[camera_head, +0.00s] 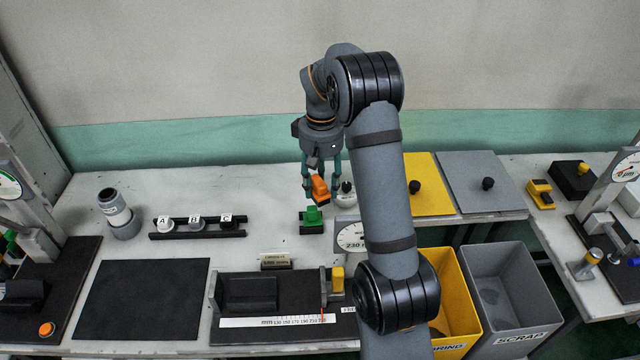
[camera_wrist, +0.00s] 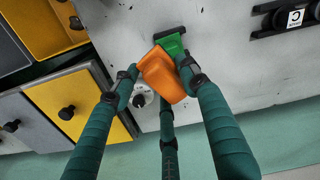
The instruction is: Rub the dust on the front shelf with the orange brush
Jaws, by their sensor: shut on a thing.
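The orange brush (camera_head: 319,187) is held tilted between the fingers of my gripper (camera_head: 320,183), above the back of the bench. In the wrist view, my gripper (camera_wrist: 160,82) is shut on the orange brush (camera_wrist: 161,75), with fingers at both sides. A green block (camera_head: 312,215) with a black base stands on the bench just below and in front of it; the green block also shows beyond the brush in the wrist view (camera_wrist: 173,42). Small dark specks show on the pale surface in the wrist view. I cannot tell which are the dust, or which surface is the front shelf.
A rack with lettered knobs (camera_head: 197,228) and a grey cylinder (camera_head: 119,217) stand left. A black mat (camera_head: 142,299) and a ruler fixture (camera_head: 270,297) lie in front. Yellow (camera_head: 455,295) and grey (camera_head: 512,290) bins stand right, below lidded panels. My arm hides part of the bench.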

